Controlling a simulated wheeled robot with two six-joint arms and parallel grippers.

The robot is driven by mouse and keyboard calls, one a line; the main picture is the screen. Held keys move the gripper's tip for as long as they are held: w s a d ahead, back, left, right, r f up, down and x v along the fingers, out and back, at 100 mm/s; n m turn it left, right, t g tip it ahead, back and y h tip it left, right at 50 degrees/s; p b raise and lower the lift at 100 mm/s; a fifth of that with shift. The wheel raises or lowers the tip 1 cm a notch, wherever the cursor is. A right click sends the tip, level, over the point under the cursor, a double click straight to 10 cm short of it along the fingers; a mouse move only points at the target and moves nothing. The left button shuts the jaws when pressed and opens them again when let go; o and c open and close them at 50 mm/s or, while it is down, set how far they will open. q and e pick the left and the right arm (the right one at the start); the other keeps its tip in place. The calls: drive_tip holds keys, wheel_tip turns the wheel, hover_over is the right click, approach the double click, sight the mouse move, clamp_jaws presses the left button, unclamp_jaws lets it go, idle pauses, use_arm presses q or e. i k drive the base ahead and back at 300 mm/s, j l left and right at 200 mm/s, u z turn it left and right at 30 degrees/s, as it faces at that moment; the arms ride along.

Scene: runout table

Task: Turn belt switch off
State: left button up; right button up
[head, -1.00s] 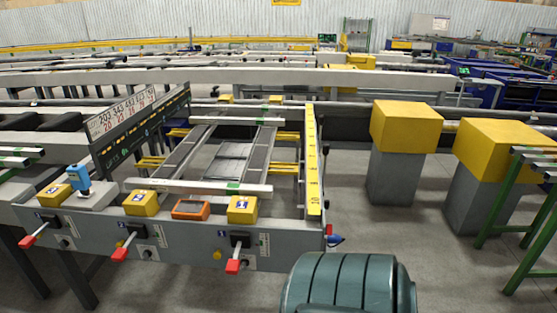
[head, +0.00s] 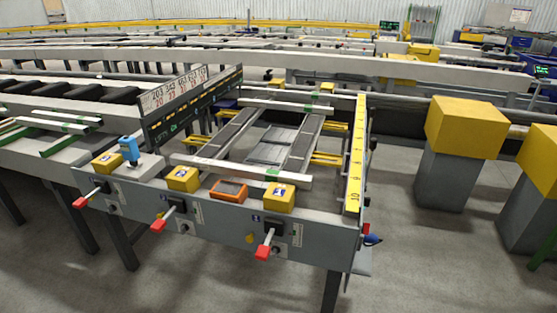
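The runout table's grey front panel (head: 215,219) stands in the middle of the head view. It carries three lever switches with red handle ends: a left one (head: 80,202), a middle one (head: 158,224) and a right one (head: 262,252). Each lever sticks out and slants down to the left from a black mount. Yellow boxes with small labels sit above them: left (head: 107,162), middle (head: 183,179) and right (head: 279,198). I cannot read which switch is the belt switch. Neither of my grippers is in view.
An orange-framed device (head: 229,190) and a blue tool (head: 129,150) sit on the panel's top. A yellow ruler strip (head: 356,155) runs along the right side. Grey posts with yellow tops (head: 466,128) stand at right. The floor in front is open.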

sight(364, 231)
drive_tip(key=l, duration=0.75)
drive_tip(key=l+z, duration=0.1)
drive_tip(key=l, duration=0.6)
drive_tip(key=i, duration=0.05)
